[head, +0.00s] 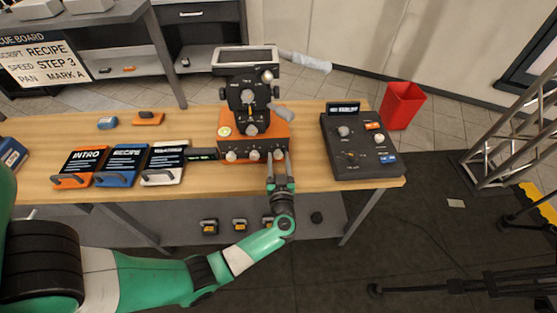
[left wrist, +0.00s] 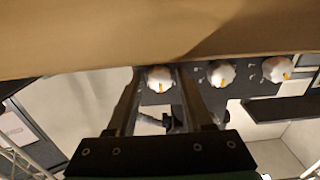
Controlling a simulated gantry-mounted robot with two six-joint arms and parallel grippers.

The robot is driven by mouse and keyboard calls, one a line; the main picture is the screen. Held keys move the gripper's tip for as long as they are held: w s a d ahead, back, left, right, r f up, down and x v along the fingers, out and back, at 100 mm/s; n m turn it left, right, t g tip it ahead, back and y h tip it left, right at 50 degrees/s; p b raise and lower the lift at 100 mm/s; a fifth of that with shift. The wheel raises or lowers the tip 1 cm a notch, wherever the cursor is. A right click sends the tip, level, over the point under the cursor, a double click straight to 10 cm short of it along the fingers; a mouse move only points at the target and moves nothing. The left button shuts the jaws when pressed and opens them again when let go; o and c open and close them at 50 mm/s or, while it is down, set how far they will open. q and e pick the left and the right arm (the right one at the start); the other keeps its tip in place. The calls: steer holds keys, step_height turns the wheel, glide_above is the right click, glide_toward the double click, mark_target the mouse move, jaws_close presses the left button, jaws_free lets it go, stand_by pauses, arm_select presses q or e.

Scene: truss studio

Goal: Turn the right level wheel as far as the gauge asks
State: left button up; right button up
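An orange-based camera head (head: 226,144) stands on the wooden bench with three white wheels on its front. The right level wheel (head: 278,154) is the rightmost in the head view. My left gripper (head: 279,162) comes from the front, with one finger on each side of this wheel. In the left wrist view, the wheel (left wrist: 160,78) with its orange mark shows between the fingers (left wrist: 162,88), with narrow gaps beside it; the fingers look open. A small round pale dial (head: 224,131), perhaps the gauge, is on the base; its reading is too small to tell. My right gripper is out of view.
The middle wheel (head: 254,155) and left wheel (head: 231,156) sit close by. A dark control box (head: 352,160) stands to the right, a red bin (head: 403,105) beyond it. Slates (head: 122,165) lie to the left. The bench front edge is clear around my arm.

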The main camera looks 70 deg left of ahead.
arm_select(q)
jaws_close()
steer(key=shift+n, duration=0.3)
steer(key=shift+r+n+p, duration=0.1)
steer(key=shift+n+p, duration=0.55)
steer(key=shift+n, duration=0.05)
steer(key=shift+n+p, duration=0.35)
steer(key=shift+n, duration=1.65)
steer(key=shift+n+p, duration=0.4)
steer(key=shift+n, duration=1)
